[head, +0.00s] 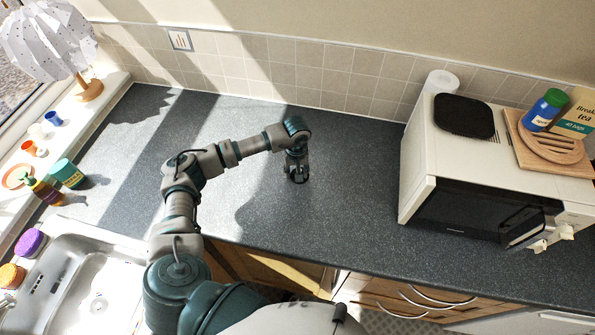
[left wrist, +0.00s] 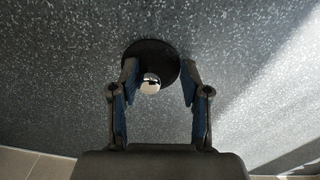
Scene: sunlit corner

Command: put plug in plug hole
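The plug (left wrist: 165,50) is a round black disc with a shiny metal knob. It lies on the dark worktop in the left wrist view. My left gripper (left wrist: 159,75) is open above it, with the knob between the fingers and nearer the left one; I cannot tell whether they touch. In the head view my left gripper (head: 297,178) points down at the middle of the worktop and hides most or all of the plug. The plug hole (head: 98,305) shows in the steel sink (head: 60,285) at the lower left. My right gripper is out of view.
A white microwave (head: 415,185) stands at the right with a board, jar and tea box on top. A purple sponge (head: 30,242), an orange sponge (head: 11,276) and bottles stand left of and behind the sink. The worktop (head: 350,170) around the gripper is clear.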

